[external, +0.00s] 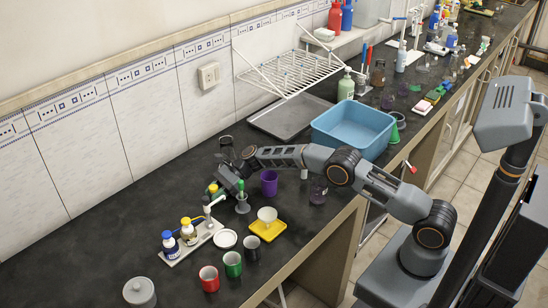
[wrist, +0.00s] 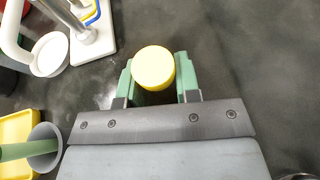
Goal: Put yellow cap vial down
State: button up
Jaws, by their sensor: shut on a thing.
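The yellow cap vial (wrist: 154,67) is between the two green fingers of my gripper (wrist: 154,82) in the wrist view. I see its round yellow cap from above; its body is mostly hidden below the cap. My gripper is shut on it. In the external view my gripper (external: 226,181) is low over the dark bench, behind the white bottle stand, and a small yellow cap (external: 213,188) shows at its fingers. I cannot tell whether the vial's bottom touches the bench.
The white stand (external: 192,243) with blue- and yellow-capped bottles is near my gripper. A grey holder (external: 242,206) with a green-topped item and a purple cup (external: 268,183) stand to the right. Cups and a yellow tray (external: 277,232) are in front. Bare bench lies to the left.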

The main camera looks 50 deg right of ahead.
jog(key=shift+f, duration=0.2)
jog(key=o, duration=0.9)
jog(key=shift+r, duration=0.1)
jog(key=shift+r, duration=0.2)
jog(key=shift+o, duration=0.3)
jog(key=v, duration=1.2)
